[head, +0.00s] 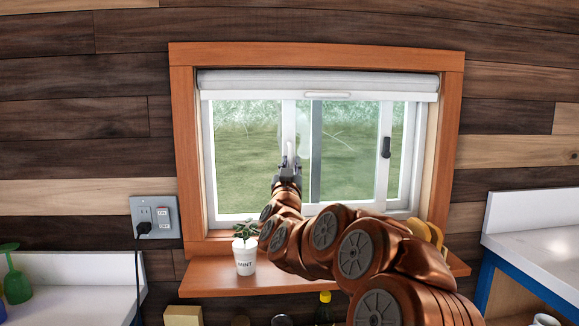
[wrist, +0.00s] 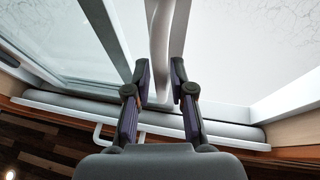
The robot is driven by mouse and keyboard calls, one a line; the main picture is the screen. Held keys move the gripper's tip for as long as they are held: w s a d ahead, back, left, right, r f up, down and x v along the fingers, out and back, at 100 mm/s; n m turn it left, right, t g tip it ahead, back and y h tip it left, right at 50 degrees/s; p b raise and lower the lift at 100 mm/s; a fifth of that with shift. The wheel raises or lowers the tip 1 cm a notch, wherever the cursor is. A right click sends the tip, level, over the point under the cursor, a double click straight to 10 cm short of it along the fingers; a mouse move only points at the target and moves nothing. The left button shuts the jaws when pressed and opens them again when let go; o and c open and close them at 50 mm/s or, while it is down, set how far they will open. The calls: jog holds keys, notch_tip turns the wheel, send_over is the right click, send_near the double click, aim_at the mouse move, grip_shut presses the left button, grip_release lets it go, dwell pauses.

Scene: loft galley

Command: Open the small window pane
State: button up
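The window's white sliding pane frame (head: 289,122) stands upright near the middle of the window in the head view. My gripper (head: 287,160) reaches up to this upright from below. In the wrist view, a pale curved upright handle (wrist: 159,42) runs between the two fingers of my gripper (wrist: 160,66). The fingers are apart, one on each side of the handle, with a visible gap beside it. Contact with the handle cannot be made out. A black latch (head: 387,148) sits on the right upright. My arm hides part of the lower window.
A rolled white blind (head: 318,82) hangs across the top of the orange wooden window surround (head: 184,140). A potted mint plant (head: 244,262) stands on the sill shelf (head: 210,278), left of my arm. An outlet with a plugged cord (head: 155,217) is on the left wall.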

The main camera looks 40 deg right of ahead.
jog(key=shift+a+f, duration=0.1)
jog(key=shift+f, duration=0.05)
jog(key=v, duration=1.1)
jog(key=shift+s+a, duration=0.25)
jog(key=shift+s, duration=0.05)
jog(key=shift+f, duration=0.1)
dwell(0.4)
